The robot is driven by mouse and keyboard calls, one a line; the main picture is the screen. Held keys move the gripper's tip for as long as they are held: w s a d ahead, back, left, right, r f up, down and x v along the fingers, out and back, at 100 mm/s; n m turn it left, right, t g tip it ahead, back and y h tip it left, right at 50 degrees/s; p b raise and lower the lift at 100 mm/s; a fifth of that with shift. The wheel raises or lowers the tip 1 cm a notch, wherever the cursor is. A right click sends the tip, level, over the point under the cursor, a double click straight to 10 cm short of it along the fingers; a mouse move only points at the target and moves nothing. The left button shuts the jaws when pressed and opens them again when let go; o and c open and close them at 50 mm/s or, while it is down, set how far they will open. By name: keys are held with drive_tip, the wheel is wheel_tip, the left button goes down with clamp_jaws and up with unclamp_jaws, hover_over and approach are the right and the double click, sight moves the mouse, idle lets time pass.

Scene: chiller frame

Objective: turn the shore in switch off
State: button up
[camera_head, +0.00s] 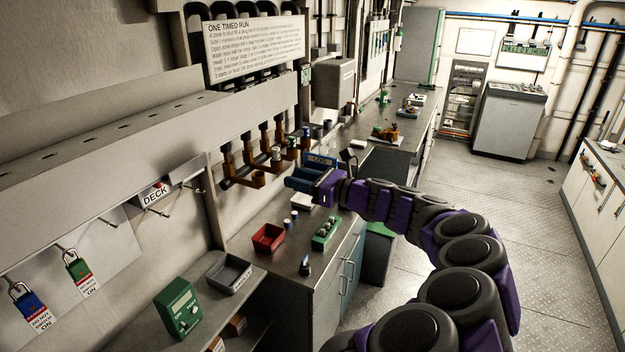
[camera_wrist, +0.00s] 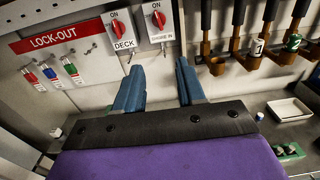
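In the wrist view the shore in switch (camera_wrist: 159,22) is a white plate with a red knob, on the wall at the top. Its knob points up, toward the ON mark. The deck switch (camera_wrist: 118,28) is a similar plate with a red knob, just to its left. My gripper (camera_wrist: 160,66) is open and empty, its two blue fingers spread below the shore in switch and apart from it in the picture. In the head view my gripper (camera_head: 302,180) reaches over the bench. I cannot make out the shore in switch there; the DECK label (camera_head: 155,194) shows at left.
A red lock-out board (camera_wrist: 52,40) with several padlocks hangs left of the switches. Brown pipes with valves (camera_wrist: 255,50) are to the right. A red bin (camera_head: 268,238), a green block (camera_head: 326,233) and a grey tray (camera_head: 229,272) stand below. Floor at right is clear.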

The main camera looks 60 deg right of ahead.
drive_tip(key=s, duration=0.3)
drive_tip(key=shift+s+d, duration=0.1)
drive_tip(key=shift+s, duration=0.15)
drive_tip(key=shift+f, duration=0.1)
